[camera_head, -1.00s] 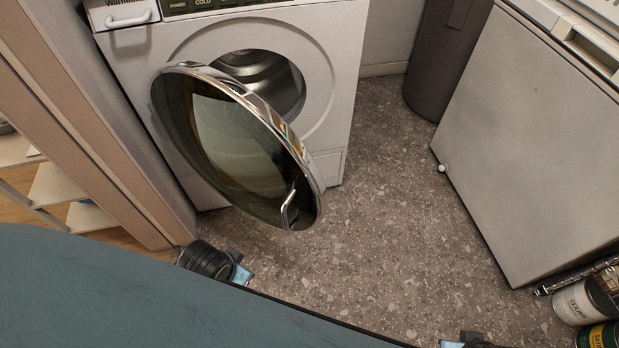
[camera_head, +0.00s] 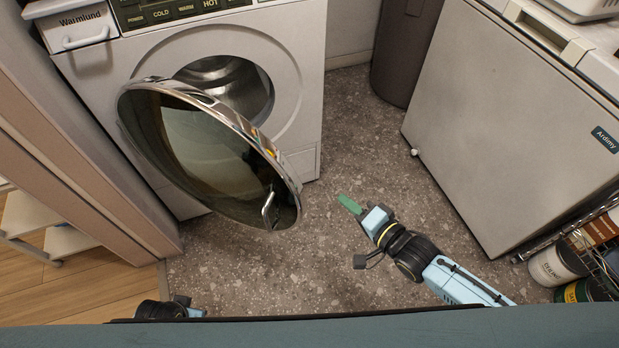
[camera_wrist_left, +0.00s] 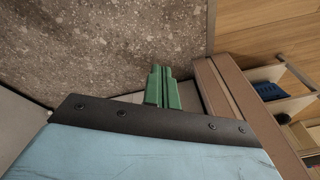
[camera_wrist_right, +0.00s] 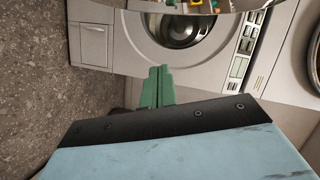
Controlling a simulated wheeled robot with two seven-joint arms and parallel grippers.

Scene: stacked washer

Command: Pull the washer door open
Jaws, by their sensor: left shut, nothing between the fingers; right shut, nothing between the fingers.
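The white washer (camera_head: 302,100) stands at the back left in the head view. Its round chrome-rimmed glass door (camera_head: 205,150) is swung wide open toward me, and the drum shows behind it. The door's small chrome handle (camera_head: 268,208) is near its lower right rim. My right gripper (camera_head: 348,203) is to the right of the handle, apart from it, with green fingers together and empty. The right wrist view shows these fingers (camera_wrist_right: 157,85) with the washer beyond. My left gripper's green fingers (camera_wrist_left: 162,86) are together and empty in the left wrist view; the head view shows only part of that arm.
A white chest appliance (camera_head: 510,110) stands at the right, with a dark bin (camera_head: 405,50) behind. A wire rack with cans (camera_head: 555,265) is at the lower right. A beige panel (camera_head: 90,130) bounds the left. The speckled floor between is clear.

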